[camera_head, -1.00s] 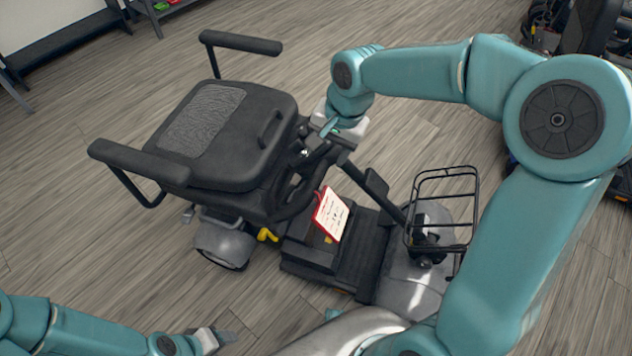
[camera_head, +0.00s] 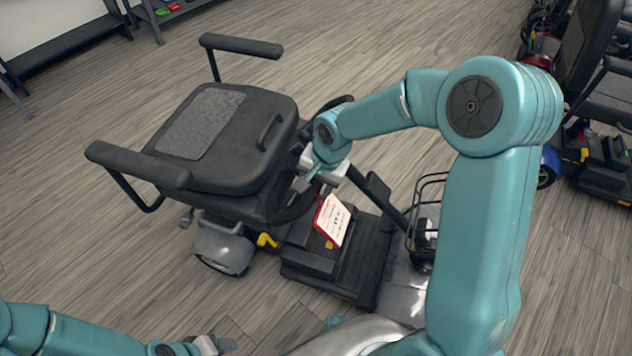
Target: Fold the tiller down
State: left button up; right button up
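The dark grey scooter has a padded seat (camera_head: 215,130) at the picture's left-centre. Its black tiller (camera_head: 383,192) slants from the front end up and left toward the seat's front edge. A dark curved handle (camera_head: 337,103) shows behind my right arm; the tiller's head is largely hidden. My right gripper (camera_head: 305,184) is over the tiller head, close in front of the seat, fingers pointing down-left. I cannot tell whether it touches or holds anything. My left gripper (camera_head: 222,345) is low at the bottom edge, away from the scooter, its fingers small and partly cut off.
A red-edged tag (camera_head: 332,220) hangs above the footwell (camera_head: 362,255). A wire basket (camera_head: 428,195) is at the scooter's front, partly behind my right arm. More scooters (camera_head: 600,100) stand at the right. Shelving (camera_head: 165,12) is at the top left. Floor (camera_head: 90,250) left is clear.

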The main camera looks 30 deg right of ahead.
grip_shut()
jog(key=shift+s+d+r+p, duration=0.3)
jog(key=shift+s+d+r, duration=0.5)
jog(key=shift+s+r, duration=0.15)
jog(key=shift+o, duration=1.3)
grip_release()
jog(key=shift+w, duration=0.1)
jog(key=p+v, duration=0.2)
jog(key=v, duration=1.4)
jog(key=shift+r, duration=0.15)
jog(key=shift+w, duration=0.1)
